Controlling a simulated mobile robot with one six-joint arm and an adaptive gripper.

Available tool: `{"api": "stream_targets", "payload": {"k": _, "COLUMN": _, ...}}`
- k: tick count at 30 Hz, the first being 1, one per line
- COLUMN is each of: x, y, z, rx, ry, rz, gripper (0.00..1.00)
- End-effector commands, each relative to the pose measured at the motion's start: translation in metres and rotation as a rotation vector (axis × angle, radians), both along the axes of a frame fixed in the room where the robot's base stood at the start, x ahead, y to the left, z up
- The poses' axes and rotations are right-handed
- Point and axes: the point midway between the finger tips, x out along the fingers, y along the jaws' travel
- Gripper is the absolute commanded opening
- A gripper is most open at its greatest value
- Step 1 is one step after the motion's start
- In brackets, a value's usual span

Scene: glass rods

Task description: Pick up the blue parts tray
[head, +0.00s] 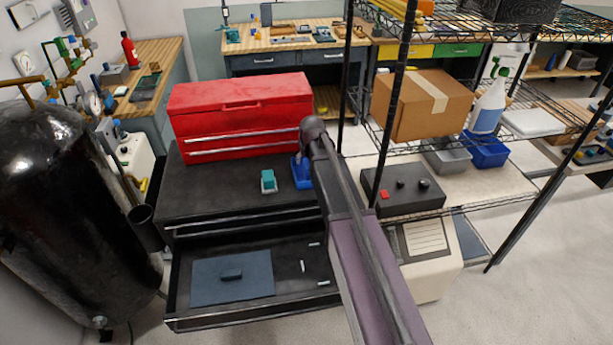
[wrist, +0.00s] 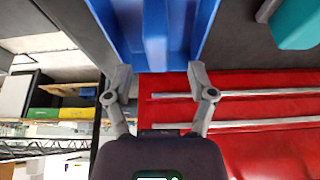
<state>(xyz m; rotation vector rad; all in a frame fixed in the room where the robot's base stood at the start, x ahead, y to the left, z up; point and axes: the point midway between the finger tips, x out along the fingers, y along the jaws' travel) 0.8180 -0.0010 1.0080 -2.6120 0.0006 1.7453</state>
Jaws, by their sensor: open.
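The blue parts tray (head: 302,172) sits on the black cabinet top in front of the red toolbox, partly hidden behind my arm in the head view. In the wrist view the tray (wrist: 205,18) fills the top middle, with a ridge down its centre. My gripper (wrist: 158,78) is open, with its two fingertips apart at the tray's near end, one towards each side. I cannot tell whether they touch it. In the head view my arm hides the fingers.
A teal block (head: 268,181) stands just left of the tray; it also shows in the wrist view (wrist: 295,25). The red toolbox (head: 240,112) is behind. A wire shelf post (head: 393,105) stands to the right. An open drawer (head: 180,318) juts out below.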

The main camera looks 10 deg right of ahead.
Motion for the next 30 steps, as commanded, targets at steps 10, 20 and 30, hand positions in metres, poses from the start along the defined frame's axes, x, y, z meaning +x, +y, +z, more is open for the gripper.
{"api": "stream_targets", "payload": {"k": 10, "x": 0.0, "y": 0.0, "z": -0.001, "rx": 0.0, "ry": 0.0, "rz": 0.0, "gripper": 0.71}}
{"api": "stream_targets", "payload": {"k": 20, "x": 0.003, "y": -0.001, "z": -0.012, "rx": 0.0, "ry": 0.0, "rz": -0.001, "gripper": 0.71}}
{"api": "stream_targets", "payload": {"k": 30, "x": 0.01, "y": -0.003, "z": -0.038, "rx": 0.0, "ry": 0.0, "rz": -0.001, "gripper": 0.71}}
